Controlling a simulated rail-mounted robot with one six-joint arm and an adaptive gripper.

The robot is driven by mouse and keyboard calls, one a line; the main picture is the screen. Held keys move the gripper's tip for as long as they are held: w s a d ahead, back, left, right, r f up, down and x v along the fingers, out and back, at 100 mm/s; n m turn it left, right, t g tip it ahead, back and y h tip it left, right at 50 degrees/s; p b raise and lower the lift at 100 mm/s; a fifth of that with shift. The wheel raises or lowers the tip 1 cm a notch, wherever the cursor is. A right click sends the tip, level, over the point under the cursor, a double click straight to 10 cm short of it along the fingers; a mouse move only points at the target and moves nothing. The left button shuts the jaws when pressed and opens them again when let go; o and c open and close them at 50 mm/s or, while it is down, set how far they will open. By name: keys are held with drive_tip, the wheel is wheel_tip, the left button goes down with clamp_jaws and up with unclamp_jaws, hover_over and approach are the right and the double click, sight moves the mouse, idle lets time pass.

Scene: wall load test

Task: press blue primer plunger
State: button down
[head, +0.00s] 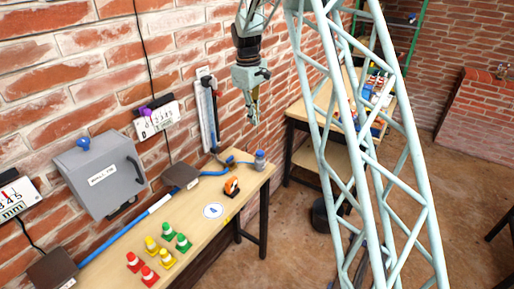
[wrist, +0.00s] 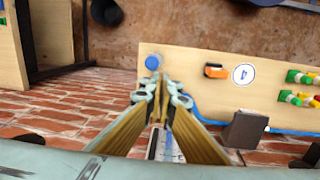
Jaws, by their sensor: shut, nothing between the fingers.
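A small blue round-topped piece, which looks like the primer plunger (head: 260,160), stands at the far right corner of the wooden bench, where a blue hose comes close to it. In the wrist view the blue plunger top (wrist: 152,62) shows just beyond my fingertips, slightly left of them. My gripper (head: 254,119) hangs fingers down by the brick wall, above the plunger and a little left of it in the head view. Its fingers (wrist: 165,84) are shut and empty. The plunger and fingers look apart in the head view. A blue knob (head: 83,143) also sits on the grey wall box.
The bench (head: 217,190) carries an orange item (head: 232,186), a round label (head: 213,211) and several coloured cones (head: 167,229). A grey box (head: 101,175) and a white gauge strip (head: 208,112) are on the wall. My lattice column crosses the right side.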

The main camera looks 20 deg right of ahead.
sight(258, 153)
drive_tip(key=w+f, duration=0.2)
drive_tip(key=f, duration=0.1)
drive_tip(key=shift+d, duration=0.35)
drive_tip(key=shift+f, duration=0.15)
drive_tip(key=shift+w+d+f, duration=0.1)
drive_tip(key=shift+d+f, duration=0.1)
drive_tip(key=shift+f, duration=2.05)
drive_tip(key=shift+s+d+f, duration=0.1)
drive_tip(key=shift+d+f, duration=0.15)
drive_tip(key=shift+f, duration=2)
drive_tip(key=shift+w+d+f, duration=0.1)
drive_tip(key=shift+d+f, duration=0.1)
drive_tip(key=shift+f, duration=2.05)
